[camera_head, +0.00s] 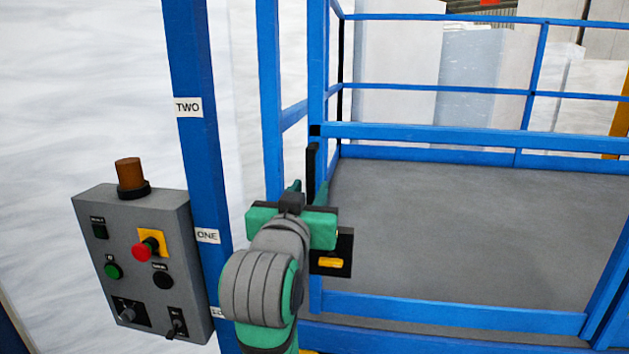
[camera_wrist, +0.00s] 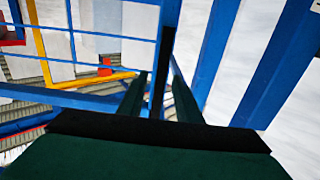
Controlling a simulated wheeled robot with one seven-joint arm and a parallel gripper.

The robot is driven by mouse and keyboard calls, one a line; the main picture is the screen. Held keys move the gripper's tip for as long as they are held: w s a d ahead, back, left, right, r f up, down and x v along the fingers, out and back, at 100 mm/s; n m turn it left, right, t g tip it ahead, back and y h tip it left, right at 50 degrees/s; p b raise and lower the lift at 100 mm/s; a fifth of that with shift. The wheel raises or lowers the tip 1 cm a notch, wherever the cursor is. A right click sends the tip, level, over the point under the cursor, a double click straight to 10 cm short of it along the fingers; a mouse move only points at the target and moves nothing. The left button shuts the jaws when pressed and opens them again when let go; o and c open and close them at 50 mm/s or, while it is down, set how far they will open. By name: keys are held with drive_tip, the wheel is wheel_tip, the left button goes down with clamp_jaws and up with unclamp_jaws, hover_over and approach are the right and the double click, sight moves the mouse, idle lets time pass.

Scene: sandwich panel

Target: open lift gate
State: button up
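The lift gate is part of the blue railing, and its blue rail (camera_head: 430,137) crosses in front of the grey platform floor (camera_head: 440,225). A slim black upright bar (camera_head: 311,162) stands at the blue post at the gate's left end. My gripper (camera_head: 304,190) is at this bar, partly hidden by my wrist. In the wrist view, the black bar (camera_wrist: 165,62) runs between the two dark green fingers (camera_wrist: 160,85). The fingers are apart, with gaps showing beside the bar. A black plate with a yellow piece (camera_head: 330,262) shows just right of my wrist.
A grey control box (camera_head: 145,262) with a red button, a green button and an amber lamp (camera_head: 131,173) stands at the left. A blue post (camera_head: 205,150) labelled TWO and ONE rises beside it. The platform floor is clear.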

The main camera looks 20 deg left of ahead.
drive_tip(key=w, duration=0.5)
drive_tip(key=shift+w+a, duration=0.35)
clamp_jaws()
